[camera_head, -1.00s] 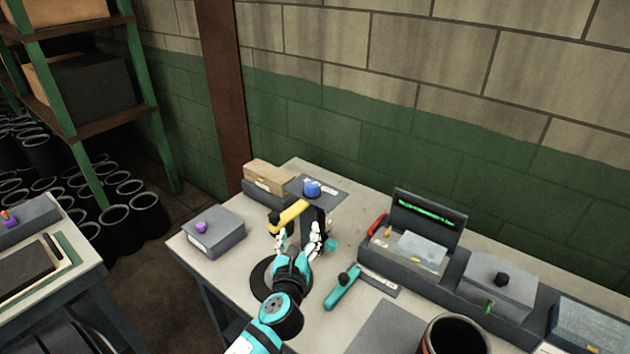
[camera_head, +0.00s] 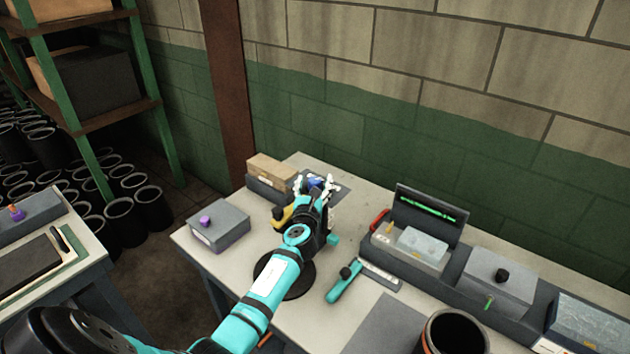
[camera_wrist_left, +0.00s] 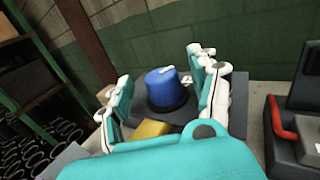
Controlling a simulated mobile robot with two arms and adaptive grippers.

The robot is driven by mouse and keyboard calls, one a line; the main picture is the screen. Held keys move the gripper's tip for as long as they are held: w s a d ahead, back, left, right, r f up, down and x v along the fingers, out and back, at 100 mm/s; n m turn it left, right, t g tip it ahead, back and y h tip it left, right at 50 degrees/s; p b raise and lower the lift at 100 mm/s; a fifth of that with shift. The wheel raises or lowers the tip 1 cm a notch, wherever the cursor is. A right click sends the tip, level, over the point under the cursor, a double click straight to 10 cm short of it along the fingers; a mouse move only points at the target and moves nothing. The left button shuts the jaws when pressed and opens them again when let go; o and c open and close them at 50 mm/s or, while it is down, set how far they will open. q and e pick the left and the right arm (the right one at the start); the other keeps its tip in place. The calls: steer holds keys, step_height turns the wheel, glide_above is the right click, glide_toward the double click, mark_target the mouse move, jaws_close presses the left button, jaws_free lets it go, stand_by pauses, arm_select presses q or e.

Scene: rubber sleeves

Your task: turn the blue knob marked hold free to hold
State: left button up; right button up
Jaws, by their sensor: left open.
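The blue knob (camera_head: 314,182) sits on a dark plate at the back of the table, partly hidden by my left gripper in the head view. In the left wrist view the blue knob (camera_wrist_left: 165,90) stands on the dark plate (camera_wrist_left: 238,98), with a pale pointer mark on top. My left gripper (camera_head: 316,186) is open, and its fingers (camera_wrist_left: 160,85) show on either side of the knob in the wrist view. I cannot tell whether they touch it. The label for hold and free is not readable. My right gripper is not in view.
A yellow part (camera_head: 284,212) is close beside my left gripper. A cardboard-coloured box (camera_head: 272,170) stands left of the knob, and a grey box with a purple knob (camera_head: 218,228) is nearer. A teal-handled tool (camera_head: 344,285) and an open case (camera_head: 425,230) lie to the right.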

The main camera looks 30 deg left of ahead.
arm_select(q)
steer(key=shift+x, duration=1.05)
steer(key=c, duration=1.3)
steer(key=shift+o, duration=0.2)
steer(key=shift+f+n+g+y+b, duration=0.3)
steer(key=shift+n+g+y+b, duration=0.5)
steer(key=shift+y+b, duration=0.45)
steer(key=n+g+y+b, duration=0.2)
steer(key=n+g+b, duration=0.1)
steer(key=g+b, duration=0.1)
steer(key=n+g+y+b, duration=0.3)
steer(key=g+b, duration=0.1)
steer(key=b, duration=0.1)
steer(key=n+g+y+b, duration=0.2)
steer(key=n+g+b, duration=0.1)
steer(key=g+b, duration=0.1)
steer(key=shift+f+y+b, duration=0.15)
steer(key=shift+y+b, duration=0.1)
steer(key=shift+b, duration=0.45)
steer(key=shift+r+n+g+b, duration=0.2)
steer(key=shift+n+g+b, duration=0.5)
steer(key=shift+g+b, duration=0.15)
jaws_close()
